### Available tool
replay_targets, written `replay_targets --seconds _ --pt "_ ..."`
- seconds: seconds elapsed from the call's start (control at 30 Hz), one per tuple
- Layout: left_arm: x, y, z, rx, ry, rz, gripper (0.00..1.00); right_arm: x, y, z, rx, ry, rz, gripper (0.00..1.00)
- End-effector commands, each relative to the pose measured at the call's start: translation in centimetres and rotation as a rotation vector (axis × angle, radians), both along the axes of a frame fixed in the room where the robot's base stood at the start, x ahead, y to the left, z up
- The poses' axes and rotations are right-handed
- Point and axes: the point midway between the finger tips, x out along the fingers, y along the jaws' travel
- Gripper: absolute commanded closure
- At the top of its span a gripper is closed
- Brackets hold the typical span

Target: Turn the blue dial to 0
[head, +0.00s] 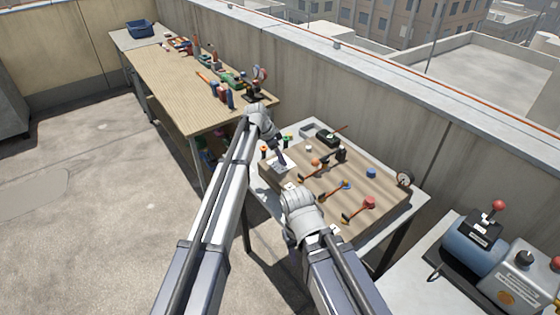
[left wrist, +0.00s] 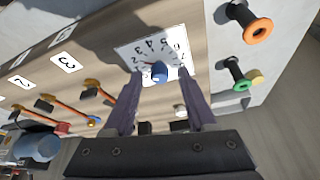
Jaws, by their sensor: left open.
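The blue dial (left wrist: 160,72) is a round knob on a white plate (left wrist: 135,50) with numbers around it, in the left wrist view. Its pointer is too small to read. My left gripper (head: 284,163) is open over the white plate (head: 284,186) on the wooden panel in the head view, where it hides the dial. In the left wrist view its two fingers stand on either side of the dial, with gaps between them and the knob. My right arm reaches toward the panel's near edge, but its gripper is hidden.
Orange-ringed and green-ringed posts (left wrist: 258,30) stand beside the dial plate. A long workbench (head: 185,80) lies behind; blue and grey machines (head: 475,245) stand at right.

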Motion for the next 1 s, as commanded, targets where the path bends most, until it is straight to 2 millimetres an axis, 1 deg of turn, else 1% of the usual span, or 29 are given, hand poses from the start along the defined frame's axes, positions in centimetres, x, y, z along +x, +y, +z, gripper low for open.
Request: replay_targets --seconds 0.2,0.7,1.0 --pt "0.00 -0.02 0.05 0.000 0.000 0.000 0.44 0.00 0.01 0.05 0.000 0.000 0.000 0.50" --pt "0.00 -0.02 0.05 0.000 0.000 0.000 1.00 0.00 0.00 0.04 0.000 0.000 0.000 0.50" --pt "0.01 -0.02 0.04 0.000 0.000 0.000 1.00 0.00 0.00 0.04 0.000 0.000 0.000 0.50"
